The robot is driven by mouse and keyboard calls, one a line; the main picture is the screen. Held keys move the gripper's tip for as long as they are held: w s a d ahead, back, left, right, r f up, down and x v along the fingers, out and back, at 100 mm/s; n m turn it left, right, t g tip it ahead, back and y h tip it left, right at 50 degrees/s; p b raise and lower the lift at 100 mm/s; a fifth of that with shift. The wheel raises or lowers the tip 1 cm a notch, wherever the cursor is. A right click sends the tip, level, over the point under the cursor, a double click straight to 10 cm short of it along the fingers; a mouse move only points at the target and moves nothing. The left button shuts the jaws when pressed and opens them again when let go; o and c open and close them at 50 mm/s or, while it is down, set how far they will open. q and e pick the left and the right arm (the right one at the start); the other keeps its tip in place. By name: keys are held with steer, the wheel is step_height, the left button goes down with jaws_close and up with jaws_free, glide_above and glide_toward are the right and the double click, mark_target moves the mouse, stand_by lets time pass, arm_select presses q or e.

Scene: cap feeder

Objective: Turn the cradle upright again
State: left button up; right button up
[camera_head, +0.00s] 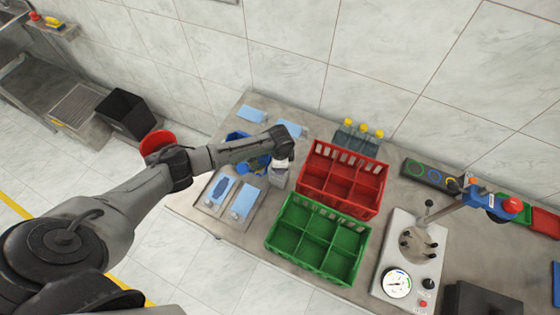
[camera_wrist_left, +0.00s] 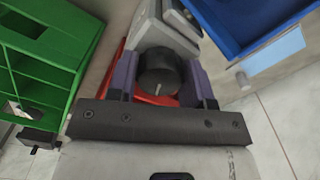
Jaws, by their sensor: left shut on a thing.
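My left gripper (camera_head: 281,158) is over the left part of the workbench, beside the red crate. In the left wrist view its two purple fingers (camera_wrist_left: 162,80) are shut on a dark round knob (camera_wrist_left: 158,72) with a short white mark. The knob sits on a pale grey block (camera_wrist_left: 160,28), which also shows below the gripper in the head view (camera_head: 279,179). A blue tray-like part (camera_head: 258,166) is just left of the block and partly hidden by my arm. I cannot tell for sure which part is the cradle or how it is tilted. My right gripper is not in view.
A red crate (camera_head: 343,148) and a green crate (camera_head: 275,237) stand right of the gripper. Yellow-capped bottles (camera_head: 363,131) stand behind. Two flat plates with blue pieces (camera_head: 219,190) lie in front left. A gauge unit (camera_head: 397,283) is at the right.

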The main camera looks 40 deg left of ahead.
arm_select(q)
steer(key=o, duration=0.8)
steer(key=m, duration=0.4)
steer(key=m+b, duration=0.1)
steer(key=m, duration=0.4)
steer(key=shift+m, duration=0.4)
steer(key=shift+c, duration=0.3)
